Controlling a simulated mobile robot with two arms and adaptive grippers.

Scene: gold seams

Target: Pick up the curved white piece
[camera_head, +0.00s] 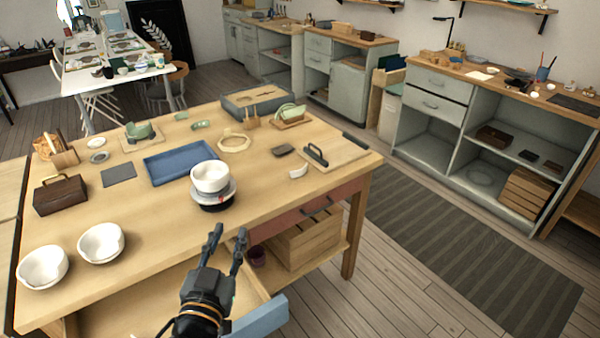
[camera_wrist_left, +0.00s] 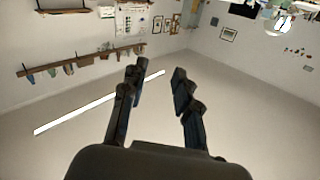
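A small curved white piece (camera_head: 298,172) lies on the wooden worktable (camera_head: 265,203), right of the middle and near its front right side. My left gripper (camera_head: 228,235) is in front of the table's front edge, left of and nearer than the piece, and apart from it. Its two fingers are spread with nothing between them. The left wrist view also shows the open, empty fingers (camera_wrist_left: 155,85) against a wall; the white piece is not in that view. My right gripper is in neither view.
A white bowl (camera_head: 210,176) sits on a dark round stand left of the piece. Two white bowls (camera_head: 101,243) stand at the front left. A blue tray (camera_head: 180,163) lies mid-table. An open drawer (camera_head: 250,300) juts out in front.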

